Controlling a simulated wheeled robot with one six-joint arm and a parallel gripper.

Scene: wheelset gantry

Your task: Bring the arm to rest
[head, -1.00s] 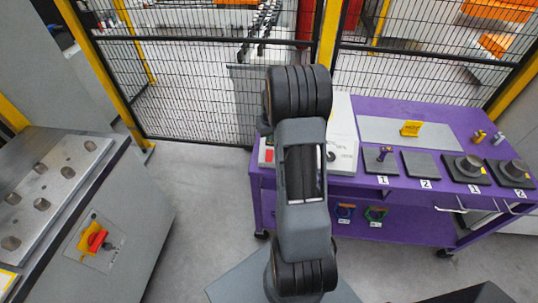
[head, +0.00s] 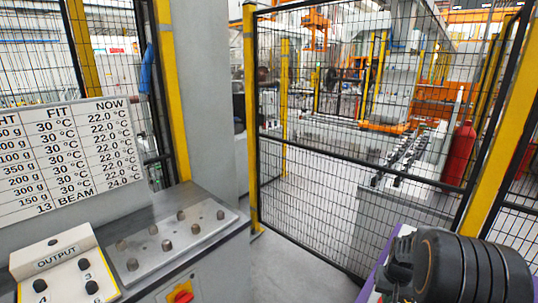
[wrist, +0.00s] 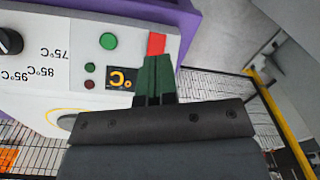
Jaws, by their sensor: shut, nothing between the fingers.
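My gripper (wrist: 156,75) shows in the wrist view as two dark green fingers pressed together, with nothing between them. They are in front of a white control box (wrist: 62,50) on a purple surface (wrist: 185,15). The fingertips overlap a red patch on the box in the picture; I cannot tell whether they touch it. In the head view my arm (head: 470,268) shows only as a dark, ribbed joint at the lower right. The gripper is hidden or out of frame there.
A metal bench with a plate of several pegs (head: 165,245) and an OUTPUT panel (head: 68,268) stands at the left, below a temperature chart (head: 75,155). A mesh fence (head: 340,180) closes off the back. A red extinguisher (head: 459,152) stands beyond it. Some floor (head: 290,265) is clear.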

